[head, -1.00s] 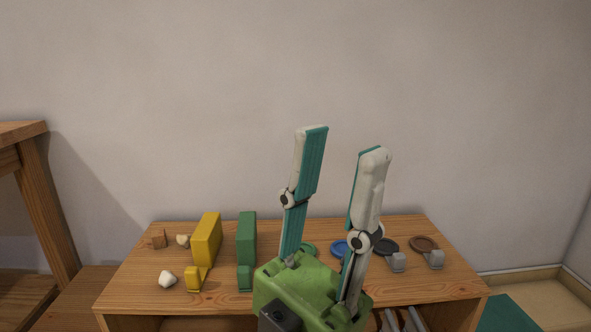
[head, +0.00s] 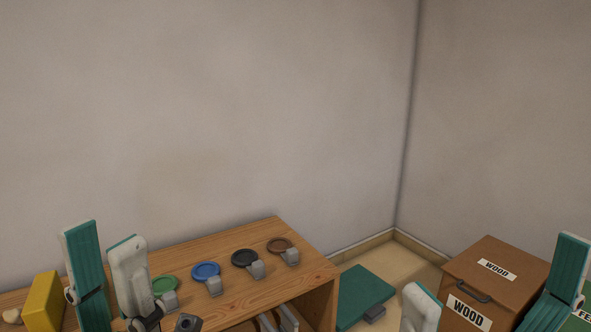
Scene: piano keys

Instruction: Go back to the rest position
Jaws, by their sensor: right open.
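My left gripper (head: 103,235) is at the lower left of the head view, in front of the wooden table (head: 310,268). Its two teal and white fingers point up and stand apart, with nothing seen between them. My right gripper (head: 496,262) is at the lower right, in front of a wooden box (head: 512,257) labelled WOOD. Its two fingers are wide apart and empty. The lower parts of both grippers are cut off by the bottom edge.
On the table are a yellow block (head: 44,300) and a row of round-headed pieces: green (head: 164,285), blue (head: 206,271), black (head: 245,258) and brown (head: 280,245). A teal flat object (head: 362,293) lies on the floor between table and box.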

